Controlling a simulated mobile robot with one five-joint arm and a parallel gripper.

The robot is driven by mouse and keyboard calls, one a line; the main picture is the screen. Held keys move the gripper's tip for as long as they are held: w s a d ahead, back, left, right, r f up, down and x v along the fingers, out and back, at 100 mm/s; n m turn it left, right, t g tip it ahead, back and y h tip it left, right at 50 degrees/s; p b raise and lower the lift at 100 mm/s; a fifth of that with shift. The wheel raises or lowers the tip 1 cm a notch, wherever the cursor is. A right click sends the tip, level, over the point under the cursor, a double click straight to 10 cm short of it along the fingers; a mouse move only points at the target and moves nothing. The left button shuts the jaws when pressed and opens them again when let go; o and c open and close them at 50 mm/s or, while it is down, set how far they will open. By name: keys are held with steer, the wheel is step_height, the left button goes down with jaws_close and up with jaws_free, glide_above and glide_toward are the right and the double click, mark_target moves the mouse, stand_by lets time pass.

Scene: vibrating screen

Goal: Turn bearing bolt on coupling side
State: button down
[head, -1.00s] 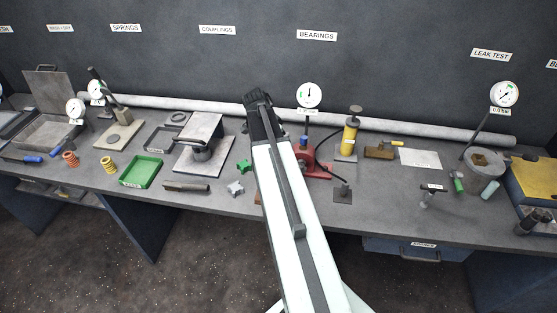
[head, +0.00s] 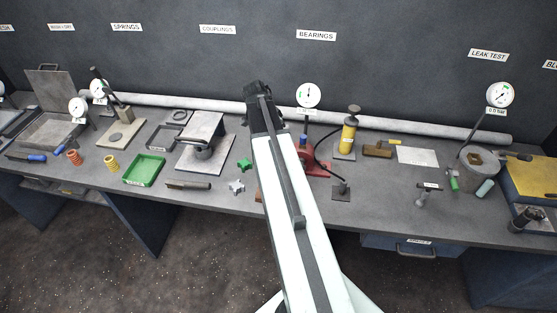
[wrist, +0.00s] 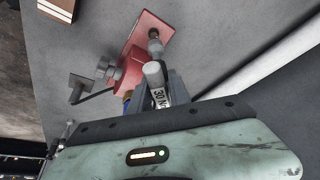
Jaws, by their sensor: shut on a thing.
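A red bearing stand (head: 318,162) is on the bench below the BEARINGS sign, partly hidden behind my arm in the head view. In the wrist view the red stand (wrist: 157,27) carries a round bolt-like head (wrist: 154,33) and a grey knobbed part (wrist: 107,69) at its side. My gripper (wrist: 170,90) is shut on a grey cylindrical tool (wrist: 153,73) with a label that seems to read 30 N. The tool's end points at the stand near the bolt-like head; I cannot tell whether they touch. The head view shows my gripper (head: 262,97) only from behind.
A dial gauge (head: 308,95) stands behind the red stand. A yellow pump (head: 349,133) with a black hose is to its right. A green star-shaped piece (head: 245,164) and a grey one (head: 237,187) lie left of my arm. A long grey pipe (head: 420,128) runs along the back.

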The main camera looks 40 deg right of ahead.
steer(key=shift+n+t, duration=0.3)
steer(key=shift+n, duration=0.4)
steer(key=n+t, duration=0.1)
steer(key=n, duration=0.2)
steer(key=r+n+t+y+p, duration=0.1)
steer(key=n, duration=0.3)
steer(key=r+n+t+y+p, duration=0.1)
steer(key=n, duration=0.2)
steer(key=shift+w+a+n+t, duration=0.15)
steer(key=shift+a+n+t, duration=0.15)
steer(key=shift+a, duration=0.05)
steer(key=shift+d, duration=0.3)
step_height(320, 180, down, 5)
steer(key=b, duration=0.4)
steer(key=shift+r+b, duration=0.2)
steer(key=shift+b, duration=0.15)
steer(key=shift+f+b, duration=1.15)
steer(key=shift+f, duration=0.05)
